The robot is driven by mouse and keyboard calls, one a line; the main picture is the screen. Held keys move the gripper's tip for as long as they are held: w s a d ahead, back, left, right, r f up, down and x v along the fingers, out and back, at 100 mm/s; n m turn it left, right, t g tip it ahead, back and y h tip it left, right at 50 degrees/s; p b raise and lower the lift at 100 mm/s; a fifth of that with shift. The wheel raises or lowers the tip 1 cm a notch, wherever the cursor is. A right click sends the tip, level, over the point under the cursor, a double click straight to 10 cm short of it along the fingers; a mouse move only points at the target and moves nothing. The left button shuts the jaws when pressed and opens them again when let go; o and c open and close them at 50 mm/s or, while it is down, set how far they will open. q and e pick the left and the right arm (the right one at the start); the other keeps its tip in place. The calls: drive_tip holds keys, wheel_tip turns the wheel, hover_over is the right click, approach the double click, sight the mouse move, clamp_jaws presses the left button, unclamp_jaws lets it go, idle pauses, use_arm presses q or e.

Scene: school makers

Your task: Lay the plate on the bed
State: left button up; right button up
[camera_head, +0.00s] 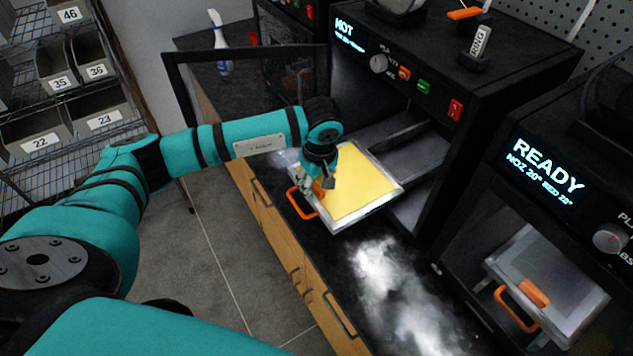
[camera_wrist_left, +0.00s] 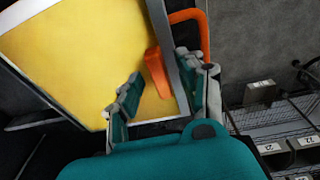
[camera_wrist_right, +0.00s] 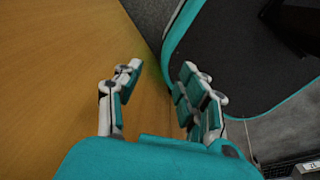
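The yellow plate (camera_head: 362,184), with a pale metal rim and an orange handle (camera_head: 300,203), is in front of the open chamber of the printer marked HOT. It also shows in the left wrist view (camera_wrist_left: 85,50). I cannot tell whether it rests on the counter. A grey bed surface (camera_head: 421,160) shows inside that chamber. My left gripper (camera_head: 317,188) is over the plate's handle side. Its fingers are apart, with the plate's orange tab (camera_wrist_left: 157,73) between them, nearer the right finger. My right gripper (camera_wrist_right: 162,75) is open and empty, outside the head view.
The HOT printer's door (camera_head: 185,95) stands open at left. The READY printer (camera_head: 555,180) at right holds a grey plate with an orange handle. A white bottle (camera_head: 218,45) stands on the back counter. Shelves with numbered bins (camera_head: 60,85) are at far left.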

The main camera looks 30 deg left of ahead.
use_arm(q)
drive_tip(key=shift+r+b, duration=0.3)
drive_tip(key=shift+r, duration=0.3)
wheel_tip(320, 180, up, 11)
drive_tip(key=s+d+b, duration=0.1)
drive_tip(key=b, duration=0.1)
drive_tip(key=shift+s+d+f+b, duration=0.15)
drive_tip(key=shift+b, duration=0.2)
